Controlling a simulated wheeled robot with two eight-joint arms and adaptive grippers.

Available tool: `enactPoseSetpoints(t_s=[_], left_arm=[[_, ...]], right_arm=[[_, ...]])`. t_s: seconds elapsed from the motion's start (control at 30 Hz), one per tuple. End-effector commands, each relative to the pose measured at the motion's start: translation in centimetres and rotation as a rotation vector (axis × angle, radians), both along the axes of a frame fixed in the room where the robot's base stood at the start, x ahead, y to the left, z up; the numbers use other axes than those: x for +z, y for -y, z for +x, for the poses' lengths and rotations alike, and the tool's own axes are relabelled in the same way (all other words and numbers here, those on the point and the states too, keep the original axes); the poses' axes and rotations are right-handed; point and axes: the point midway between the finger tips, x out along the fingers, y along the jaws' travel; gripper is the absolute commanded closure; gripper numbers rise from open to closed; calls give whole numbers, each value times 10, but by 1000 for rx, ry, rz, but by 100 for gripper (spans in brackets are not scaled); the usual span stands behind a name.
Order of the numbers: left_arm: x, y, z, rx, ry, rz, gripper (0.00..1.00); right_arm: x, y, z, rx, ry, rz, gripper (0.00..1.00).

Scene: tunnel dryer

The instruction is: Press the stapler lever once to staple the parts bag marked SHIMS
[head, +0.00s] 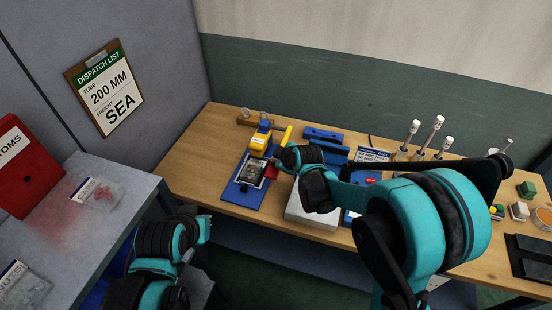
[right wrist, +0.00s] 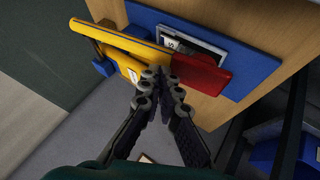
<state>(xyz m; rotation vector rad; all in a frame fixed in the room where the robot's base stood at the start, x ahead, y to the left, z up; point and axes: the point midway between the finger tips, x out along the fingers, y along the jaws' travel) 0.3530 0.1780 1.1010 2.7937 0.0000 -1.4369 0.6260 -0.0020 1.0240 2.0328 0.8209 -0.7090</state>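The yellow stapler (head: 260,141) stands on a blue base plate (head: 240,193) on the wooden bench. Its yellow lever (right wrist: 128,45) ends in a red grip (right wrist: 203,74), which also shows in the head view (head: 271,171). A parts bag with a pale label (right wrist: 185,42) lies on the plate, partly under the lever; its marking is not readable. My right gripper (right wrist: 163,74) appears shut and empty, its fingertips close to the lever where yellow meets red. I cannot tell whether they touch it.
A white block (head: 312,214) and blue trays (head: 323,135) stand right of the stapler, partly behind my right arm. White-capped tubes (head: 432,134) stand farther right. A grey table (head: 115,215) with a red binder (head: 28,165) and bags is at the left.

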Motion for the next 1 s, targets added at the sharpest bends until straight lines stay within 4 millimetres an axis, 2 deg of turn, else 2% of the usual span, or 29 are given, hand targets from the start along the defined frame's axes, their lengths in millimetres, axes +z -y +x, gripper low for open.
enactPoseSetpoints(t_s=[1.0], left_arm=[[-8, 0, 0, 0, 0, 0, 100]], right_arm=[[-10, 0, -2, 2, -6, -1, 100]])
